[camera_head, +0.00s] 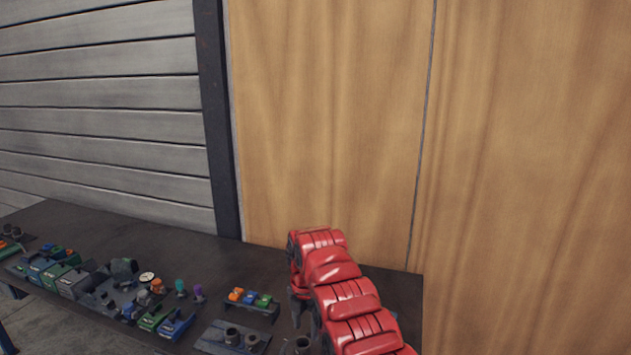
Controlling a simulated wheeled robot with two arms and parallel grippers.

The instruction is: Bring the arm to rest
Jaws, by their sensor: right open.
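My right arm is red and comes in from the bottom right of the head view, over the right part of a dark table (180,240). My right gripper (297,308) is at its end, dark, pointing down at the tabletop. It is open, and I see nothing between its fingers. The red arm hides part of the gripper and of the table behind it. My left gripper is not in view.
A small rack with orange, green and blue pieces (250,299) and a grey plate with dark cylinders (232,338) stand left of the gripper. Several coloured boxes (75,283) line the table's left. A wooden panel (330,120) rises behind. The table's back strip is clear.

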